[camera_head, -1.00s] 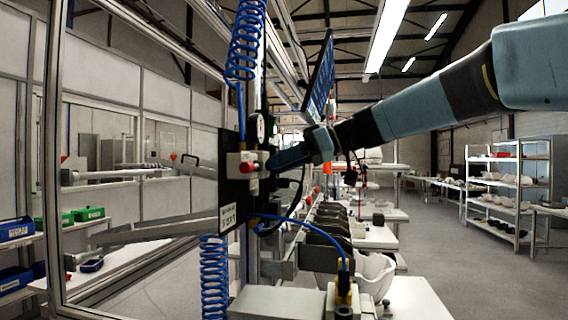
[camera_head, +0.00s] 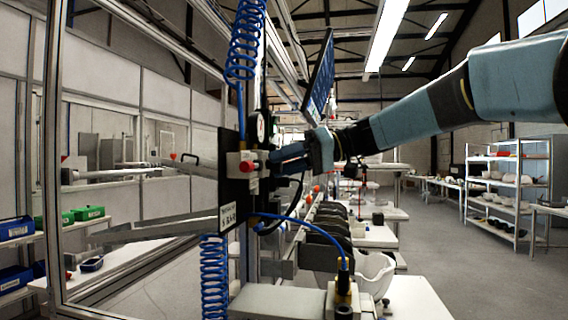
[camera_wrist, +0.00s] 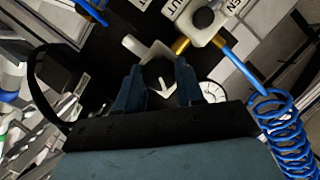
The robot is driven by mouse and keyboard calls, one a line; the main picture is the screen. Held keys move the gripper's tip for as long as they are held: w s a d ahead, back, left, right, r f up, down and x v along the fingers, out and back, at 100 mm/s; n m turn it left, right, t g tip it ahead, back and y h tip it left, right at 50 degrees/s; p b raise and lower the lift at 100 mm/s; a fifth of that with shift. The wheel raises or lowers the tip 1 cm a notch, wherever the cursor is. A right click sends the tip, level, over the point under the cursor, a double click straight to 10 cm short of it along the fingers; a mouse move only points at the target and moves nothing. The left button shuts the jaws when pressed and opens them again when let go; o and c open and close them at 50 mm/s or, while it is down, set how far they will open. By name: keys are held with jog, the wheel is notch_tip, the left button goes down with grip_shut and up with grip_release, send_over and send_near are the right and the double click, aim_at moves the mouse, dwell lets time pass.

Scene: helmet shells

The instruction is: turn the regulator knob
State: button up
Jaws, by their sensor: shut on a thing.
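The regulator knob (camera_wrist: 160,76) is dark and round with a white arrow, which points down in the wrist view. It sits on a light grey regulator body (camera_wrist: 150,48). My gripper (camera_wrist: 158,92) has its two blue fingers on either side of the knob and is shut on it. In the head view my gripper (camera_head: 288,158) reaches in from the right to the regulator on the black panel (camera_head: 232,195). There the fingers hide the knob. A white-faced gauge (camera_wrist: 212,91) is right beside the fingers in the wrist view.
A grey block with a red button (camera_head: 246,166) is on the panel by my fingertips. Coiled blue hoses (camera_head: 214,278) hang above and below, and a blue hose (camera_head: 315,230) loops in front. A white helmet shell (camera_head: 375,272) lies low right. The aisle at right is clear.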

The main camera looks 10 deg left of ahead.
jog(key=shift+w, duration=0.1)
dwell(0.3)
jog(key=o, duration=1)
jog(key=shift+o, duration=0.2)
jog(key=v, duration=1.4)
jog(key=shift+f, duration=0.1)
jog(key=s+d+f+m+t+h, duration=0.3)
jog(key=s+d+f, duration=0.3)
jog(key=f, duration=0.4)
jog(key=s+d+f+m+t+h, duration=0.3)
jog(key=s+d+f+m+h, duration=0.1)
jog(key=s+d+f+h, duration=0.2)
jog(key=s+d+f+m+t+h, duration=0.3)
jog(key=s+d+f, duration=0.5)
jog(key=f, duration=0.5)
jog(key=shift+s+d+f+m+h, duration=0.2)
jog(key=shift+s+f+m+h, duration=0.15)
jog(key=shift+s+m+h, duration=0.7)
jog(key=shift+w+n, duration=0.2)
jog(key=shift+n, duration=0.05)
